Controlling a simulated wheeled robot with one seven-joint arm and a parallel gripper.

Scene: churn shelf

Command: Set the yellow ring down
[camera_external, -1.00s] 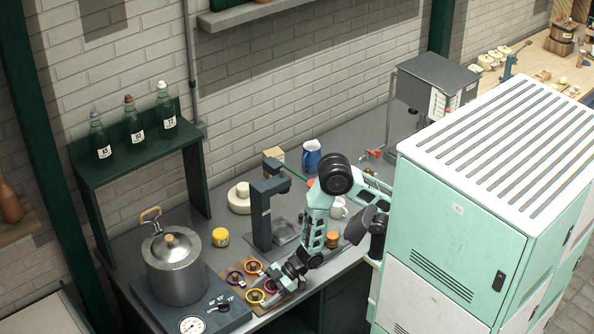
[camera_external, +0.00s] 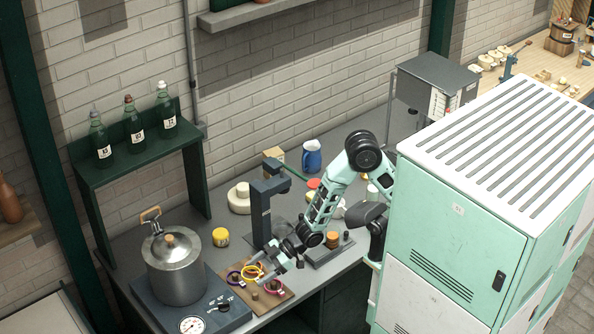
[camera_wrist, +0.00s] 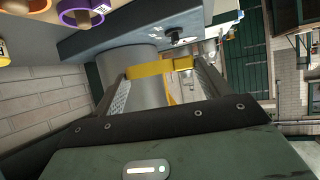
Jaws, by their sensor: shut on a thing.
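My gripper (camera_external: 262,276) is shut on the yellow ring (camera_external: 252,272), held above the wooden peg board (camera_external: 277,299). In the wrist view the yellow ring (camera_wrist: 160,68) spans the gap between the two fingertips. A purple ring (camera_external: 234,277), an orange ring (camera_external: 249,265) and a pinkish-red ring (camera_external: 272,290) are at the board, partly hidden by my gripper and the yellow ring. The purple ring (camera_wrist: 80,12) and the orange ring (camera_wrist: 25,6) show at the top left of the wrist view.
A metal pot (camera_external: 176,270) stands on a blue-grey scale (camera_external: 222,312) left of the board.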

